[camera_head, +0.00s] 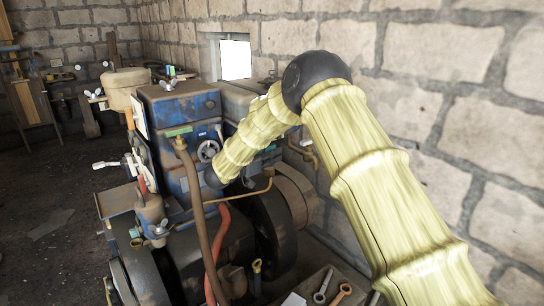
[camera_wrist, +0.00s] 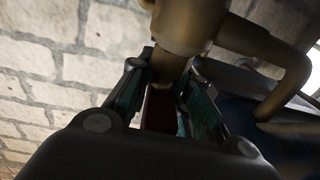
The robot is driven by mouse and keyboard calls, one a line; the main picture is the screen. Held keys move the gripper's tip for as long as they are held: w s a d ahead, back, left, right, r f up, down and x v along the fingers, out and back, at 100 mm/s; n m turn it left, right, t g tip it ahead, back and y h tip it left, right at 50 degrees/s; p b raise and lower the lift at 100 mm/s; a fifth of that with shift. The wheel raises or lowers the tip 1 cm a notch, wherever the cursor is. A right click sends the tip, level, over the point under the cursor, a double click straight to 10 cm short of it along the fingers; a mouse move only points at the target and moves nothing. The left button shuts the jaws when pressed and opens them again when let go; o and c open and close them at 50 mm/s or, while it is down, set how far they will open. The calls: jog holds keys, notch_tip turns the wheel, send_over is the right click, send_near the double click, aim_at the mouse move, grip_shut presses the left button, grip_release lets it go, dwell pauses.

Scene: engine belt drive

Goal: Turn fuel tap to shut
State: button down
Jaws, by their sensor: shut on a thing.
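In the wrist view my gripper (camera_wrist: 166,78) has its two teal-edged fingers closed around the lower part of a brass tap (camera_wrist: 185,28), which looks like the fuel tap. A dark red piece (camera_wrist: 160,108), perhaps the tap's handle, lies between the fingers. A brass pipe (camera_wrist: 290,75) bends away from the tap body to the right. How far the tap is turned cannot be told. In the head view my arm reaches down to the engine, and the gripper and tap cannot be made out there.
The blue engine block (camera_head: 175,105) stands beside a stone wall (camera_head: 440,110). A brown pipe (camera_head: 195,200) and a red hose (camera_head: 216,250) run in front of it. Wrenches (camera_head: 323,285) lie at the bottom right. Floor at the left (camera_head: 45,190) is open.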

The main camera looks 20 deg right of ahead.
jog(key=shift+d+m+g, duration=0.1)
jog(key=shift+m+g, duration=0.3)
jog(key=shift+g, duration=0.2)
jog(key=c, duration=1.3)
grip_release()
jog(key=v, duration=1.2)
jog(key=shift+f, duration=0.2)
jog(key=shift+f, duration=0.1)
